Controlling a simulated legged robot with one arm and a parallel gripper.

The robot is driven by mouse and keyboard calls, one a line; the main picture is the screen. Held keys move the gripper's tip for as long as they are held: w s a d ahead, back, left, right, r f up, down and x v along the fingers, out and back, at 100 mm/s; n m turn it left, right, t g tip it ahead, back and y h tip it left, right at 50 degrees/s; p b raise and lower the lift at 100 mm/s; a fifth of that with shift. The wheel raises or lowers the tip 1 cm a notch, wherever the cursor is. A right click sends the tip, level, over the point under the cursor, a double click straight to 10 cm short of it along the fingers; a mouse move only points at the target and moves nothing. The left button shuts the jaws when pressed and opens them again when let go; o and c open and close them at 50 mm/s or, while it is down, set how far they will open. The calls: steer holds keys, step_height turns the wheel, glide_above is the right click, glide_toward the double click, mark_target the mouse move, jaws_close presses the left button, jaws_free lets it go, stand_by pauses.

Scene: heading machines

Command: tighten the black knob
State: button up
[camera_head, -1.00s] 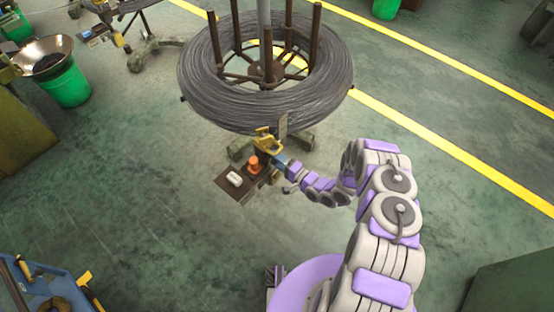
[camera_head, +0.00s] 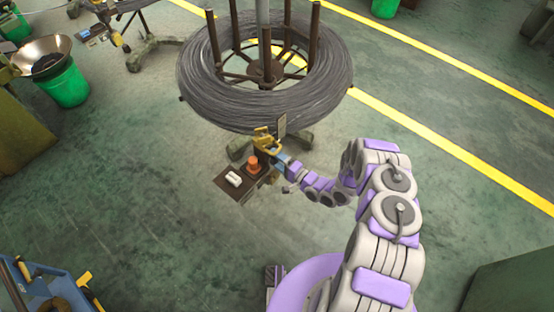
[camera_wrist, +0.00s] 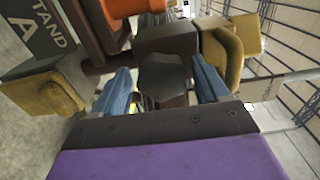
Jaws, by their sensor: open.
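The black knob (camera_wrist: 163,80) is a dark lobed knob in the middle of the wrist view, below a dark block (camera_wrist: 166,38). My gripper (camera_wrist: 161,68) is open, with one blue finger on each side of the knob. I cannot tell whether either finger touches it. In the head view my gripper (camera_head: 283,165) is at the stand below the wire coil, beside yellow parts (camera_head: 267,143) and an orange cap (camera_head: 252,162). The knob cannot be made out in the head view.
A large wire coil (camera_head: 265,108) on a reel hangs over the stand. A dark plate (camera_head: 227,193) bears a white piece (camera_head: 233,179). A blue cart (camera_head: 42,287) stands at lower left, a green bin (camera_head: 66,88) at upper left. The floor between is clear.

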steer(key=p+v, duration=0.3)
steer(key=v, duration=1.4)
steer(key=shift+s+d+f, duration=0.1)
steer(key=shift+s+d, duration=0.05)
